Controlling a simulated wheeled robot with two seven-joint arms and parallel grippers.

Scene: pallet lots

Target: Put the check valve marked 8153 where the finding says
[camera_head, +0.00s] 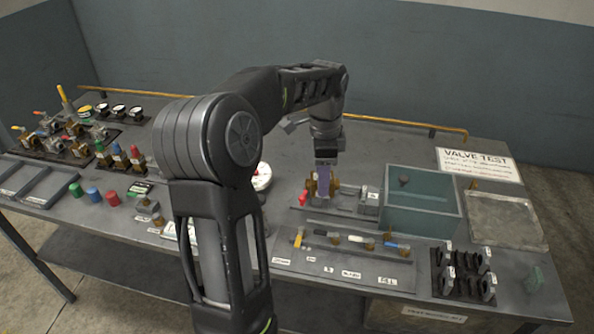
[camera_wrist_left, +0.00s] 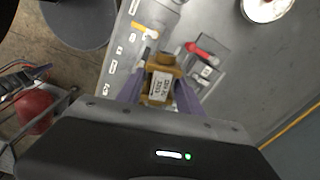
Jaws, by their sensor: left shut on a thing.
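My left gripper (camera_head: 323,188) reaches over the middle of the table, pointing down. Its purple fingers are shut on a brass valve (camera_wrist_left: 160,78) with a white label facing the wrist camera; the label's print is too small to read surely. A test fixture with a red handle (camera_wrist_left: 203,53) lies just beyond the valve in the wrist view; it also shows in the head view, red handle (camera_head: 303,198) beside the gripper. I cannot tell whether valve and fixture touch. My right gripper is not in view.
A teal open bin (camera_head: 422,212) and a grey tray (camera_head: 505,220) stand right. A labelled board (camera_head: 345,262) with several valves lies in front, a dark rack (camera_head: 463,275) beside it. Several valves (camera_head: 60,135) crowd the left. A sign (camera_head: 478,165) reads VALVE TEST.

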